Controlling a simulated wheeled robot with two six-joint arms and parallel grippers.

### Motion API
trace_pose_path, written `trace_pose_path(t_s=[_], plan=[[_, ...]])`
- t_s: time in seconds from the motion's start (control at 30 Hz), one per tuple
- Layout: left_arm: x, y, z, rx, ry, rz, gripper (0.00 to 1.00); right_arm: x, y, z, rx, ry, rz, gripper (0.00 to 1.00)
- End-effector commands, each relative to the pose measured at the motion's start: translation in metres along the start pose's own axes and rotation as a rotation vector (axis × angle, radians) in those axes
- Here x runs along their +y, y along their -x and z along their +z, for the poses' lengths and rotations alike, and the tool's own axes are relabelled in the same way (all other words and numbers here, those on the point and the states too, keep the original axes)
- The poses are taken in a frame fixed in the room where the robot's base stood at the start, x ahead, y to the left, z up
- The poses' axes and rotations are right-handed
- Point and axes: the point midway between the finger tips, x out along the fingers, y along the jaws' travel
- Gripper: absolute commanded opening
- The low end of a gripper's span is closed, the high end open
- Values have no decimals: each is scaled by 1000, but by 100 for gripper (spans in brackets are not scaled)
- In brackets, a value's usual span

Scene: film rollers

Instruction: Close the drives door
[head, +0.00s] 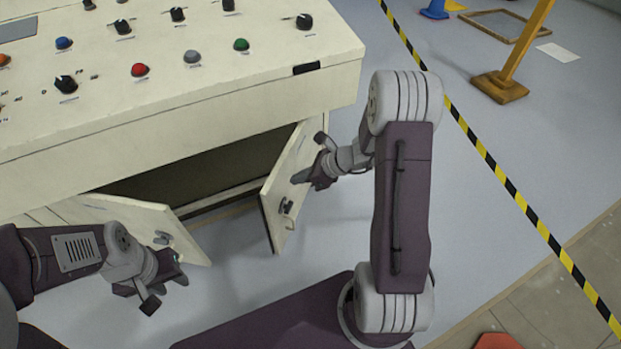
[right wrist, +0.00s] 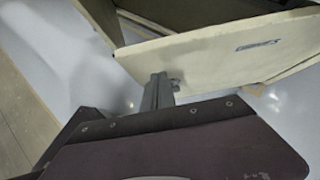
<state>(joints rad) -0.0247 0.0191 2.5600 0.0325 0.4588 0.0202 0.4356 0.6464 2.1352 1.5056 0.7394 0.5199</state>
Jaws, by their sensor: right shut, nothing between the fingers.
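The console cabinet has two cream doors standing ajar below its panel. The right door (head: 281,190) stands out from the cabinet, its outer face with a dark latch turned to the right. My right gripper (head: 300,178) is shut and empty at this outer face. In the right wrist view its fingertips (right wrist: 157,88) are at the lower edge of a cream panel (right wrist: 215,55); I cannot tell whether they touch. The left door (head: 150,222) also stands out, with a latch near its free end. My left gripper (head: 182,276) is in front of that end; its jaw opening is unclear.
The control panel (head: 190,85) with several buttons and knobs overhangs the doors. The cabinet's dark interior shows between the doors. Striped floor tape (head: 490,163) and a yellow post on a base (head: 500,86) lie to the right. The grey floor between the doors is clear.

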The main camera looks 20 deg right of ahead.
Motion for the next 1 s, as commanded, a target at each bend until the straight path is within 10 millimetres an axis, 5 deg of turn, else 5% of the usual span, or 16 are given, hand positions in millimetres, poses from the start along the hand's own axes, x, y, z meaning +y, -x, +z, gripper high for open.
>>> trace_pose_path(t_s=[0.23, 0.77, 1.0], plan=[[0, -9, 1, 0, 0, 0, 36, 1, -28, 23, 0, 4, 2, 0], [0, -12, 1, 0, 0, 0, 36, 0, -38, 32, 1, -5, -8, 0], [0, -27, 3, 0, 0, 0, 36, -1, -84, 76, 2, -85, -95, 0]])
